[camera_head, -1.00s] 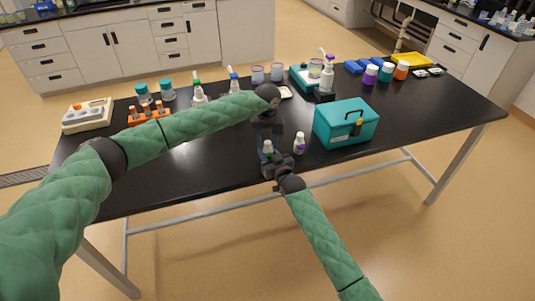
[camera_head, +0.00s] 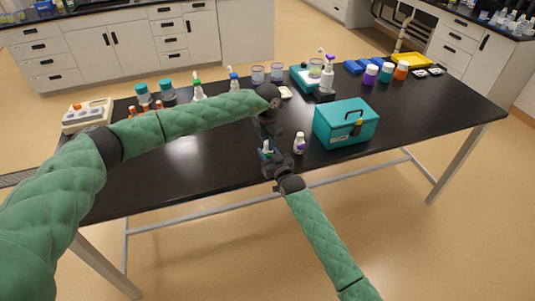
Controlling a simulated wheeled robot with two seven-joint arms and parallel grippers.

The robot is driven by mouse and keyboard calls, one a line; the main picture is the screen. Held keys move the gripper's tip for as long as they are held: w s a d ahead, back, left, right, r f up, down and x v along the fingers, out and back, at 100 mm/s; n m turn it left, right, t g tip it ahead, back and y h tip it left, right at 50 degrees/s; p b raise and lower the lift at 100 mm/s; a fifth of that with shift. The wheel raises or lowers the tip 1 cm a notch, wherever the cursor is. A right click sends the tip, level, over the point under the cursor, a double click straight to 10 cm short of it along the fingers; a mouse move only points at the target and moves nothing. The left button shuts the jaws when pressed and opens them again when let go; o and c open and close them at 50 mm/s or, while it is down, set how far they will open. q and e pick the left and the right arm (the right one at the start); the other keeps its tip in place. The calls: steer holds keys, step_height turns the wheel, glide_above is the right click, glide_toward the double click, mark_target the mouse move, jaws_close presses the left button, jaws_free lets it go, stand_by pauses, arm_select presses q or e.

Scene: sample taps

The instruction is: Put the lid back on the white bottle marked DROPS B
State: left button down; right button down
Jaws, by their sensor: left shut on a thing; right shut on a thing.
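A small white bottle (camera_head: 266,150) with a green patch is held near the front edge of the table by my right gripper (camera_head: 270,164). Its marking is too small to read. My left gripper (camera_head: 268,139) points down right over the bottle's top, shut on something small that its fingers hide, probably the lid. I cannot tell whether the lid touches the bottle's neck. A second small white bottle (camera_head: 299,144) with a purple patch stands upright just to the right, apart from both grippers.
A teal box (camera_head: 346,123) with a handle stands right of the bottles. Along the back are wash bottles, jars (camera_head: 370,75), blue blocks and a yellow tray (camera_head: 411,60). My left arm covers part of the orange rack (camera_head: 133,112). The table's left front is clear.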

arm_select(q)
steer(key=m, duration=0.6)
steer(key=c, duration=1.2)
jaws_free()
steer(key=shift+r, duration=2.25)
steer(key=shift+c, duration=0.3)
